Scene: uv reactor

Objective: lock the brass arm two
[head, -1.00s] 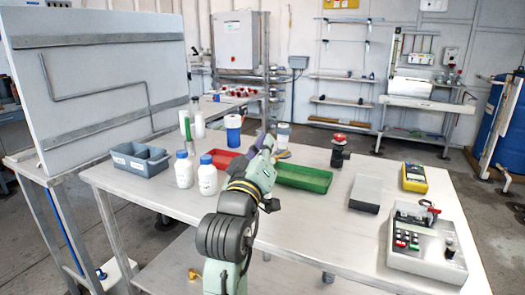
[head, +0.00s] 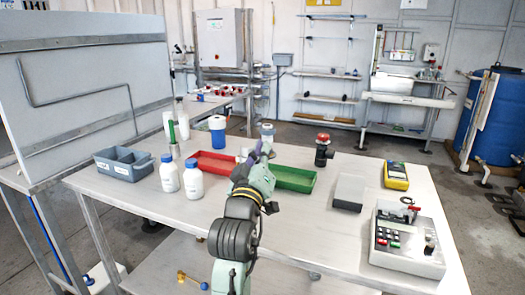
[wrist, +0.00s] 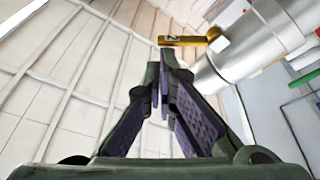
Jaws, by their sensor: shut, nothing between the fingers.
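A brass arm marked with a 2 (wrist: 185,41) shows in the wrist view, at the top centre. It sticks out to the left from a silver cylindrical body (wrist: 255,45). My gripper (wrist: 165,62) is shut and empty, its fingertips just below the arm's left end in the picture; I cannot tell whether they touch it. In the head view my gripper (head: 262,150) is over the table between the red and green trays. The brass arm is too small or hidden to make out in that view.
On the table (head: 290,230) are a red tray (head: 212,163), a green tray (head: 296,180), white bottles (head: 193,180), a blue-grey bin (head: 122,168), a red-topped black fitting (head: 322,150), a grey block (head: 349,191), a yellow meter (head: 397,175) and a control box (head: 405,250).

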